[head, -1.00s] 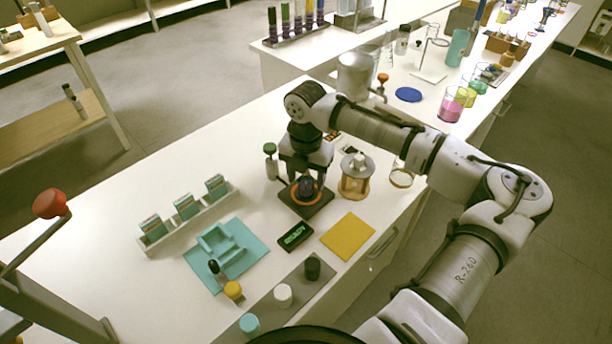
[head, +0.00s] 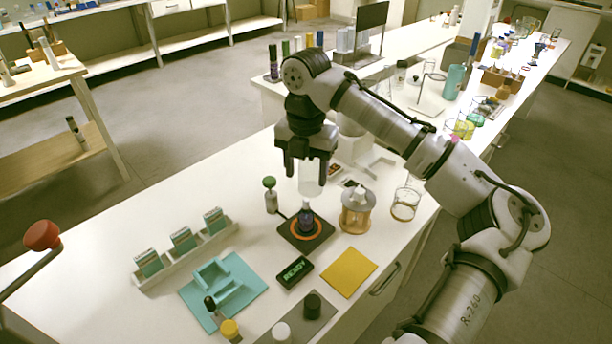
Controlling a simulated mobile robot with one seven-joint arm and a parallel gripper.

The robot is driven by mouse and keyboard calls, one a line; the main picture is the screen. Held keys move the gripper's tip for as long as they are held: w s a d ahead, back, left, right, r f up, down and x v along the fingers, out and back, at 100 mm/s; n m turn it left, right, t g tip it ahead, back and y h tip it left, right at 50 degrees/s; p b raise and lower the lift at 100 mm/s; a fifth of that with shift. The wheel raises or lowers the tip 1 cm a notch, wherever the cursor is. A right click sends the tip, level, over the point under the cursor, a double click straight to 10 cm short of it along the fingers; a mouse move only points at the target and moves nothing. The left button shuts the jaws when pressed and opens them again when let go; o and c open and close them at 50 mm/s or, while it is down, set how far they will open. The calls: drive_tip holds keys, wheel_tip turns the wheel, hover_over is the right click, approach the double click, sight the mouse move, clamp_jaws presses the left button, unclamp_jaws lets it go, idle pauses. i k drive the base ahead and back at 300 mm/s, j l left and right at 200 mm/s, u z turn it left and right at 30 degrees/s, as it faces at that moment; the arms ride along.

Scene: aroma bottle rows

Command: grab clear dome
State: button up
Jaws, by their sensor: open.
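A pale, see-through upright shape (head: 311,181), which looks like the clear dome, shows just below my gripper (head: 307,172). My gripper points down with its dark fingers apart, above the square dark pad (head: 290,236). I cannot tell whether the dome is between the fingers or stands behind them; its top is hidden by the gripper. A small dark bottle (head: 306,217) stands uncovered on the pad, inside an orange ring, below the dome in the picture.
A green-topped bottle (head: 271,199) is left. A READY display (head: 294,271), yellow mat (head: 348,272) and teal tray (head: 252,283) lie in front.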

sight(309, 186)
drive_tip(key=l+u, duration=0.85)
drive_tip(key=i+j, duration=0.05)
drive_tip(key=j, duration=0.05)
